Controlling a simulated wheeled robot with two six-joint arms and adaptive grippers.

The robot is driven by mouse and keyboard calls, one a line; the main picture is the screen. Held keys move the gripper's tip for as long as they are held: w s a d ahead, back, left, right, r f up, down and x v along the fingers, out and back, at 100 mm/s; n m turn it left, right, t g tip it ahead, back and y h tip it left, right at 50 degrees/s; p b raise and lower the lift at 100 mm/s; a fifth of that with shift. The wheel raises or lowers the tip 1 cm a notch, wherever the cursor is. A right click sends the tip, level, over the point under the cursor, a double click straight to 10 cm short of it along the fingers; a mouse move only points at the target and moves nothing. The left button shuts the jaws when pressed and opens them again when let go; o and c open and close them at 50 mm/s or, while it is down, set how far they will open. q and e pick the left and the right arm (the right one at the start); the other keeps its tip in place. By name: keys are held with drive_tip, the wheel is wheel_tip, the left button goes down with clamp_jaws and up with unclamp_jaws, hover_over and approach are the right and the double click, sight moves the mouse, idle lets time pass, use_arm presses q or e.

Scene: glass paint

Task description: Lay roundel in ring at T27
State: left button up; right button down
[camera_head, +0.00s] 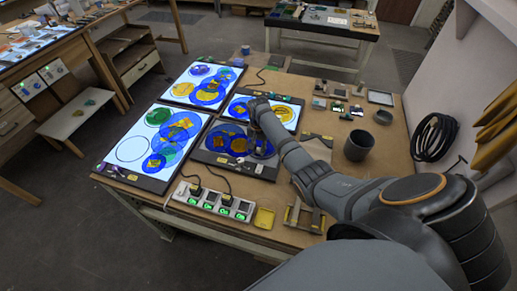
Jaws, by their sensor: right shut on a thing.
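Four flat light panels lie on the brown bench, bearing round glass pieces and ring outlines. The lower left panel (120,168) is lit, with an empty dark ring (132,148) at its left and blue, green and amber discs. The lower right panel (215,158) is dim and holds blue and amber discs. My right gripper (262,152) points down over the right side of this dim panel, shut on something. The held piece is too small and covered to make out; it may be the roundel. I cannot read any T27 label. My left gripper is out of view.
Small blocks and an empty frame (380,97) lie at the back right.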

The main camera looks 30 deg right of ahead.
drive_tip(key=c, duration=1.6)
unclamp_jaws()
drive_tip(key=shift+f, duration=0.15)
drive_tip(key=o, duration=0.4)
drive_tip(key=shift+r, duration=0.3)
wheel_tip(320, 180, up, 12)
drive_tip(key=b, duration=0.1)
drive_tip(key=shift+f+b, duration=0.15)
drive_tip(key=shift+b, duration=0.25)
drive_tip(key=shift+f, duration=0.1)
